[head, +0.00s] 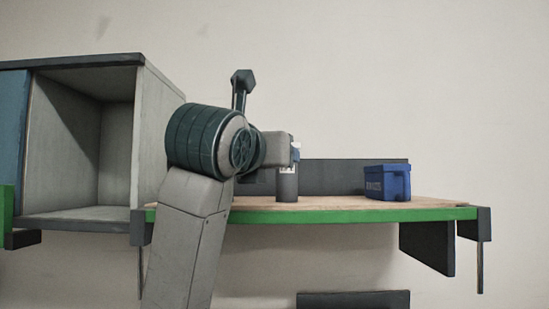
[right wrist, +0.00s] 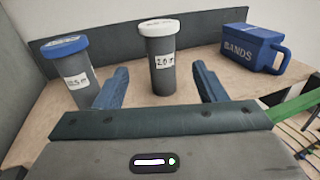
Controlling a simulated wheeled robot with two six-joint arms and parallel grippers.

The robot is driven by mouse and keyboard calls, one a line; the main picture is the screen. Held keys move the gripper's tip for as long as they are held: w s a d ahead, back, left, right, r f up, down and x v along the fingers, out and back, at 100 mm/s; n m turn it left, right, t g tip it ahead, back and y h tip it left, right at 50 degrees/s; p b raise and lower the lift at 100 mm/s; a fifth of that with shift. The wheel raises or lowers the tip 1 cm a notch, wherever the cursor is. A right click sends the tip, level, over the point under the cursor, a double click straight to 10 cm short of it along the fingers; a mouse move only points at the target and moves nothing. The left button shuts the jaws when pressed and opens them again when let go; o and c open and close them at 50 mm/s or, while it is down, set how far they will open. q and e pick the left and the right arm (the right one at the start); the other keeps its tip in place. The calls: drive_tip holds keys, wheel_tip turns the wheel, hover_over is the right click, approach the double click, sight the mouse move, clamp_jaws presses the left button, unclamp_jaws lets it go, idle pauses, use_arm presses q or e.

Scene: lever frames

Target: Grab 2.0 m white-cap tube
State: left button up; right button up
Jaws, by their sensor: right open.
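The white-cap tube (right wrist: 162,75) stands upright on the wooden shelf in the right wrist view, with a grey body and a white label reading roughly "2.0". My right gripper (right wrist: 160,86) is open, with its two blue fingers apart on either side of the tube in the picture; I cannot tell whether they reach around it. A second tube with a blue cap (right wrist: 70,72) stands to the left, its label partly unreadable. In the head view my right gripper (head: 296,152) hides the top of a grey tube (head: 287,188). My left gripper is not in view.
A blue box (head: 387,183) labelled "BANDS" stands on the right of the shelf (head: 335,203); it also shows in the right wrist view (right wrist: 252,47). A dark back panel (head: 335,176) runs behind. An open grey cabinet (head: 80,140) stands at the left.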

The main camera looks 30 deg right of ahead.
sight(287, 172)
drive_tip(key=shift+s+a+r, duration=0.25)
drive_tip(key=shift+s+a, duration=0.2)
drive_tip(key=shift+a, duration=0.15)
drive_tip(key=p+x, duration=0.3)
drive_tip(key=x, duration=0.4)
drive_tip(key=shift+d+p, duration=0.2)
drive_tip(key=shift+p, duration=0.1)
drive_tip(key=p+x, duration=0.1)
drive_tip(key=x, duration=0.2)
drive_tip(key=shift+w+d, duration=0.15)
drive_tip(key=shift+d, duration=0.05)
drive_tip(key=shift+w+d+f+p, duration=0.15)
drive_tip(key=shift+w+d+p, duration=0.15)
drive_tip(key=shift+d+p, duration=0.1)
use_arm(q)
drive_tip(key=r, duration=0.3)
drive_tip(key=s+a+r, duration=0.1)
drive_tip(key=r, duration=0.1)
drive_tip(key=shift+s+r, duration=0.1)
use_arm(e)
drive_tip(key=shift+a, duration=0.1)
drive_tip(key=c, duration=1.2)
